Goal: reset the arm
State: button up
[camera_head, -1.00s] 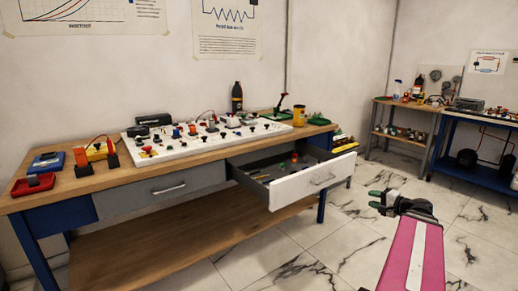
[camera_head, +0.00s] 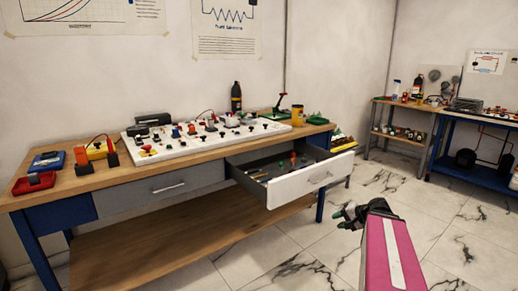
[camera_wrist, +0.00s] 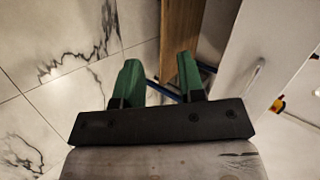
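My gripper (camera_head: 346,216) is at the lower right in the head view, in front of the workbench and to the right of and below the open drawer. In the wrist view my gripper (camera_wrist: 157,80) shows two green fingers standing apart with nothing between them. The floor and part of the bench lie beyond them. My pink and white arm reaches up from the bottom edge in the head view.
The workbench (camera_head: 200,143) carries a white panel board (camera_head: 205,139) with several small parts. Its right drawer (camera_head: 310,180) stands open with small items inside. Marble floor (camera_head: 290,250) is clear around my gripper. Another bench (camera_head: 475,132) stands at the far right.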

jog(key=s+a+f+n+g+h, duration=0.3)
jog(key=a+f+h, duration=0.1)
jog(key=a, duration=0.3)
jog(key=s+a+f+n+g+h, duration=0.3)
jog(key=a+f+n+h, duration=0.1)
jog(key=a+f, duration=0.2)
jog(key=shift+s+a+f, duration=0.35)
jog(key=shift+a+f, duration=0.05)
jog(key=shift+f, duration=0.2)
